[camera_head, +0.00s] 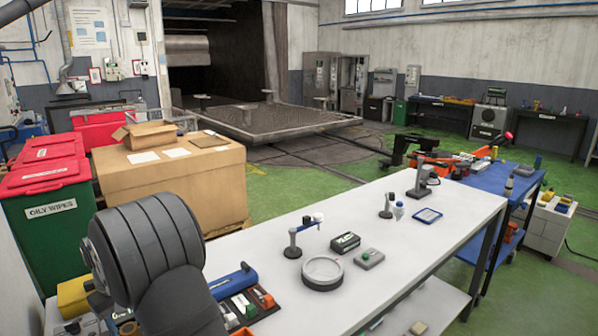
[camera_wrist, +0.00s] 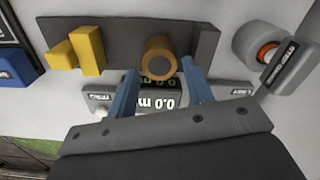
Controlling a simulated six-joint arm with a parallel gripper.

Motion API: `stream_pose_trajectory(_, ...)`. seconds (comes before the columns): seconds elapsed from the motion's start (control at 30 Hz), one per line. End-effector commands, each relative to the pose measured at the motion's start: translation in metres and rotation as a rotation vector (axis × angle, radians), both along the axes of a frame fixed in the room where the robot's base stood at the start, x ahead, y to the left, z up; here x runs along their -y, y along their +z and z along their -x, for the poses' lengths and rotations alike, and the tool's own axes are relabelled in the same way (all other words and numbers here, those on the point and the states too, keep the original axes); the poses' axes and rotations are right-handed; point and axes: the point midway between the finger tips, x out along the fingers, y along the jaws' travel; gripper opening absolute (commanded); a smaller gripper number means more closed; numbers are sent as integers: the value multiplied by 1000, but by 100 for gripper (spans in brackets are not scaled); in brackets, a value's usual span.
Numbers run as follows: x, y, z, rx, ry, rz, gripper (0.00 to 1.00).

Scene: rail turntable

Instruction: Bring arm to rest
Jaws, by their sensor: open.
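My gripper (camera_wrist: 160,98) shows in the wrist view with two blue fingers spread apart. It is open, and nothing is between the fingertips. A brown-orange round piece (camera_wrist: 159,57) sits on a dark grey block just ahead of the fingertips; I cannot tell whether they touch it. In the head view my dark arm links fill the lower left, and the gripper itself is not visible there.
The white workbench (camera_head: 440,225) carries a round grey dish (camera_head: 322,273), a small stand (camera_head: 292,250), a black box (camera_head: 345,242) and a grey box (camera_head: 369,259). A cardboard box (camera_head: 170,185) and a green bin with a red lid (camera_head: 60,222) stand left. Its front right surface is clear.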

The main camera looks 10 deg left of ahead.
Motion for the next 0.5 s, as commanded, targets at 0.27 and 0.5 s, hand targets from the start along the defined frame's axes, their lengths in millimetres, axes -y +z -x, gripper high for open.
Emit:
stream_pose_trajectory(0.27, 0, 11, 0, 0, 0, 1, 47)
stream_pose_trajectory(0.5, 0, 10, 0, 0, 0, 1, 47)
